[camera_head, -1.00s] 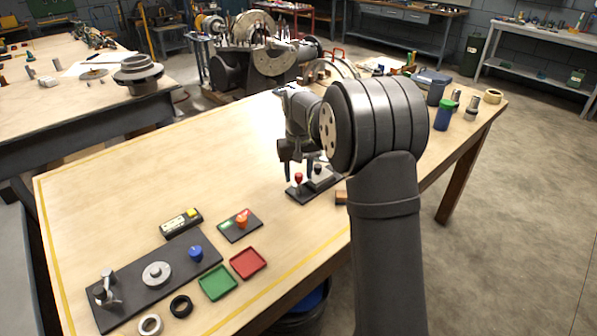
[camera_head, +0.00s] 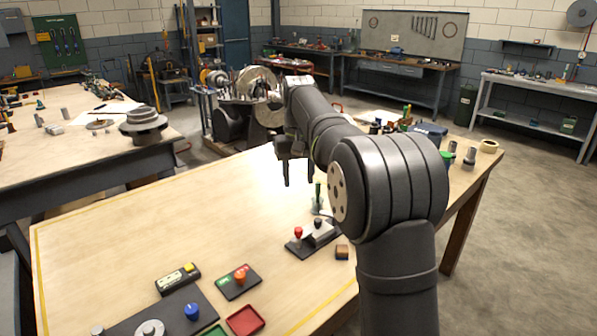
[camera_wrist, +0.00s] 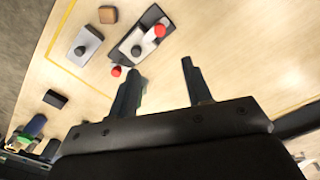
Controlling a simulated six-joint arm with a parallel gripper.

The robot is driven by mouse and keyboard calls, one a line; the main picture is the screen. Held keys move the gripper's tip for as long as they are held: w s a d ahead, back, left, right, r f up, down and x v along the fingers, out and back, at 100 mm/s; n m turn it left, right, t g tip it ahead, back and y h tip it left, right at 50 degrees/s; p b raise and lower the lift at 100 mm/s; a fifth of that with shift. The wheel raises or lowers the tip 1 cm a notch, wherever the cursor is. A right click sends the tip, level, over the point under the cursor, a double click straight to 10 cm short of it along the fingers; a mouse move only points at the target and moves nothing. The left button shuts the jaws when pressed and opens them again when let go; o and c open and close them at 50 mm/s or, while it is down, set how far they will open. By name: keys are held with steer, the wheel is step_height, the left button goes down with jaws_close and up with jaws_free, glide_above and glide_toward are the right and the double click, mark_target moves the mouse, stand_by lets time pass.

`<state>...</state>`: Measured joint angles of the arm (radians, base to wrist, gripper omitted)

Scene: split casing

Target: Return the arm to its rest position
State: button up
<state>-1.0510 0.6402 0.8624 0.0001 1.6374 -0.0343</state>
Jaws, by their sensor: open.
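My gripper (camera_head: 297,172) hangs above the wooden workbench (camera_head: 130,235) in the head view, its two fingers apart and pointing down. In the wrist view my gripper (camera_wrist: 160,82) shows two dark fingers spread with only bare bench top between them, so it is open and empty. My arm reaches in from the lower right of the head view. Below and in front of the gripper is a dark plate with a red knob (camera_head: 298,232) and a black knob (camera_head: 318,223). The fingertips are apart from it.
A dark base with a blue knob (camera_head: 192,311), a box with an orange button (camera_head: 239,276) and a red tray (camera_head: 245,320) are at the bench front. A small wooden block (camera_head: 342,252) lies near the right edge. The bench's left middle is clear.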

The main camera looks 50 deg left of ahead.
mark_target(299, 229)
steer(key=shift+r, duration=0.55)
steer(key=shift+f, duration=0.15)
step_height(299, 229, down, 17)
steer(key=shift+f, duration=0.1)
stand_by(0.6)
steer(key=shift+f, duration=0.15)
steer(key=n, duration=0.5)
steer(key=shift+n, duration=0.3)
step_height(299, 229, up, 17)
steer(key=shift+f, duration=0.15)
stand_by(2.0)
steer(key=shift+o, duration=0.4)
